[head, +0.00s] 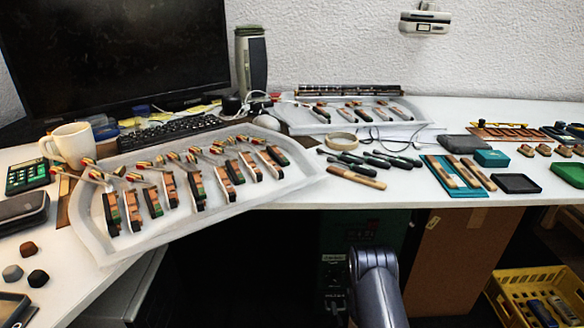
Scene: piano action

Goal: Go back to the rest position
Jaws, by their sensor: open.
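Part of my arm (374,286) shows at the bottom centre, in front of the table's front edge. It is a dark grey link. My gripper is not in the head view, so its jaws cannot be seen. A white tray (92,240) on the left part of the table holds several wooden piano action parts (186,190) in a slanting row. A second tray (290,122) farther back holds more such parts.
A white mug (68,143), keyboard (170,132) and monitor (112,50) stand at the left. Dark-handled tools (370,160) lie mid-table. Small trays (516,183) lie at the right. A cardboard box (446,260) and yellow crate (507,312) are below the table.

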